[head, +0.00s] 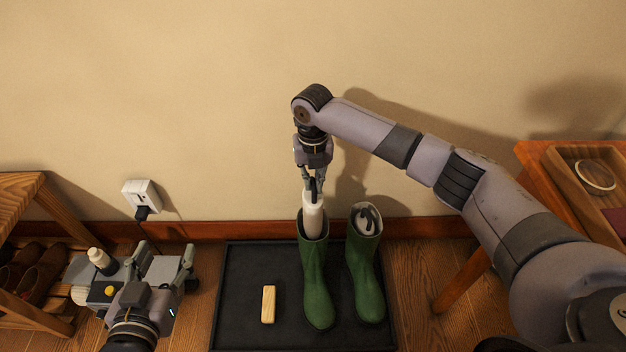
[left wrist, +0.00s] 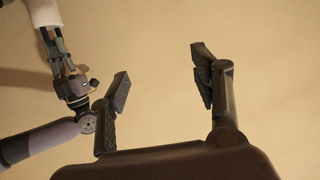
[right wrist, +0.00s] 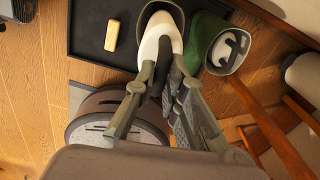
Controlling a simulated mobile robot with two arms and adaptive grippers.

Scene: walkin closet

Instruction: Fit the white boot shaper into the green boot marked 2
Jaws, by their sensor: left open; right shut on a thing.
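Two green boots stand upright side by side on a black tray (head: 240,285): the left boot (head: 315,275) and the right boot (head: 366,280). I cannot read a number on either. My right gripper (head: 313,180) is shut on the dark handle of the white boot shaper (head: 313,217), above the left boot. The shaper's lower end is in that boot's opening, its upper part above the rim; the right wrist view shows the shaper (right wrist: 160,38) within the rim. The right boot's opening (right wrist: 229,50) shows a pale filling with a dark handle-like shape. My left gripper (head: 162,265) is open and empty, left of the tray.
A pale wooden block (head: 268,304) lies on the tray left of the boots. A wall socket (head: 141,198) with a plug is behind my left gripper. A shoe rack (head: 30,205) stands left, a wooden table (head: 535,160) right. The wall is close behind the tray.

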